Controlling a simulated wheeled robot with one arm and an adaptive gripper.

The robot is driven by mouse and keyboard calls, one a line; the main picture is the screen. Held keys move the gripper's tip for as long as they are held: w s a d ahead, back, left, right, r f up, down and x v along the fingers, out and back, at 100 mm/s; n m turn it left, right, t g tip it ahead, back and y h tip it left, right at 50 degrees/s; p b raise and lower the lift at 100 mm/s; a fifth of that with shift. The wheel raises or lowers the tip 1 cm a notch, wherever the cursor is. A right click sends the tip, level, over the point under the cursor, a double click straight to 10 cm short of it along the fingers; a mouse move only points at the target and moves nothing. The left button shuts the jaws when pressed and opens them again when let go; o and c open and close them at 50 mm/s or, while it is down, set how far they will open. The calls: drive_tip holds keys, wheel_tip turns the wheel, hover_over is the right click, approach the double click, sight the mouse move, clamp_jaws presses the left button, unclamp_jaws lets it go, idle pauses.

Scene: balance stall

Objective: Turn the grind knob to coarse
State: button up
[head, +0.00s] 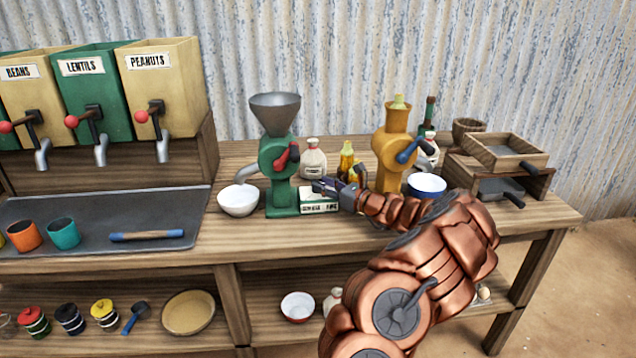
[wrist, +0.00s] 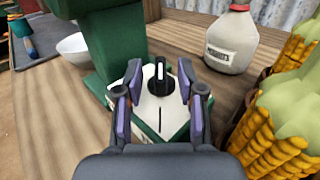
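The green grinder (head: 279,163) with a grey hopper stands on the counter. Its base carries a white label plate (head: 318,206), with lettering too small to read surely. In the wrist view the black grind knob (wrist: 161,82) sits on the white plate (wrist: 168,115). The knob's white mark points away from me, and a dark line shows on the plate on the near side. My gripper (wrist: 160,78) is open, with one finger on each side of the knob and gaps showing between. In the head view my gripper (head: 330,187) is over the plate and hides the knob.
A white bowl (head: 238,201) stands left of the grinder. A white jug (wrist: 232,40) and yellow corn (wrist: 285,115) stand close to the right of my gripper. A yellow grinder (head: 394,150) and a blue-rimmed bowl (head: 427,185) stand beyond my arm.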

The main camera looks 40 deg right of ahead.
drive_tip(key=shift+w+a, duration=0.1)
drive_tip(key=shift+w, duration=1.15)
clamp_jaws()
